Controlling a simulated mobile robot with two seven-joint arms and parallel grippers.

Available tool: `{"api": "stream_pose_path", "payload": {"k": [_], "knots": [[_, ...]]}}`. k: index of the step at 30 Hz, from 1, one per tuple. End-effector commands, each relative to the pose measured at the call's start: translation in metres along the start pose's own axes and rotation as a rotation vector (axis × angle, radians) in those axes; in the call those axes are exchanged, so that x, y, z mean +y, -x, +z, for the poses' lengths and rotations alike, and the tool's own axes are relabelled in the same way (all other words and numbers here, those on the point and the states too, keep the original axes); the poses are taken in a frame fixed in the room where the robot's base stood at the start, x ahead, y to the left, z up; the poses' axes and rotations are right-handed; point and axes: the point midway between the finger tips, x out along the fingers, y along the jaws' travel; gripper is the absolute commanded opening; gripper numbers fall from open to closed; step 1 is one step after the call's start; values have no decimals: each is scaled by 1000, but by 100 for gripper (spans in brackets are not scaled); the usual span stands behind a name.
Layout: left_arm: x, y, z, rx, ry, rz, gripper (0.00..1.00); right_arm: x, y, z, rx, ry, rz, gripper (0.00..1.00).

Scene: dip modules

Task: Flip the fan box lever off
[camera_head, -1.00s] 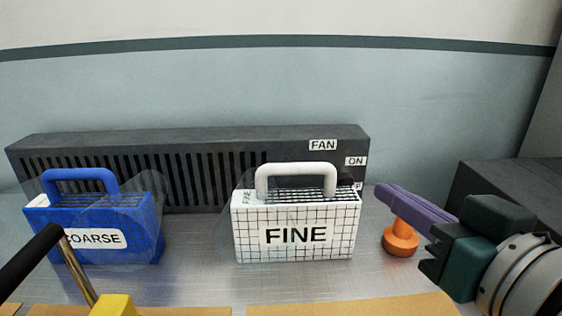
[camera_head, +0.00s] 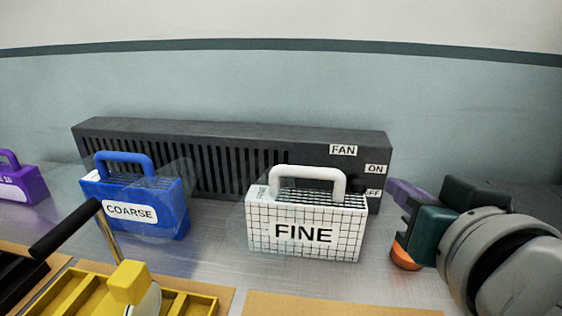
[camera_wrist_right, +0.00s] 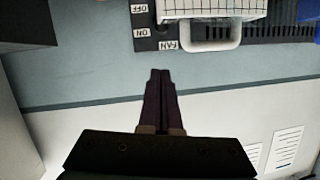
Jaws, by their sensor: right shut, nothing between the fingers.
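The fan box (camera_head: 230,165) is a long dark grey slotted box against the wall. Its right end carries FAN, ON and OFF labels, with OFF partly hidden in the head view. A small dark knob (camera_head: 358,187), perhaps the lever, shows between ON and OFF behind the white FINE module's handle; its position is unclear. The right wrist view shows the labelled end of the fan box (camera_wrist_right: 145,42) upside down. My right gripper (camera_head: 393,187) is just right of that end, its purple fingers shut and empty. Its fingertips also show in the right wrist view (camera_wrist_right: 160,72), apart from the box. My left gripper is out of view.
The white FINE module (camera_head: 305,215) stands before the fan box's right part, the blue COARSE module (camera_head: 135,205) before its left. A purple module (camera_head: 20,183) stands far left. An orange knob-like object (camera_head: 404,257) sits below my right gripper. A yellow tray (camera_head: 85,290) is in front.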

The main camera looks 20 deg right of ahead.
Motion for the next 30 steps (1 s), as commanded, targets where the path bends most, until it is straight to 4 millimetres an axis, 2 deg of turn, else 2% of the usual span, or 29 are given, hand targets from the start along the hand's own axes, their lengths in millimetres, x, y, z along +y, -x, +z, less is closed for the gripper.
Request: {"api": "stream_pose_path", "payload": {"k": [12, 15, 18, 30], "knots": [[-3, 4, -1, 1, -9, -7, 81, 1, -87, 0, 2, 3, 3, 0], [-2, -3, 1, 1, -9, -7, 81, 1, -98, 16, -1, 2, 1, 0], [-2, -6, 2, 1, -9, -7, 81, 1, -105, 23, -1, 2, 2, 0], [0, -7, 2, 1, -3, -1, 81, 0, -110, 28, -1, 1, 0, 0]]}}
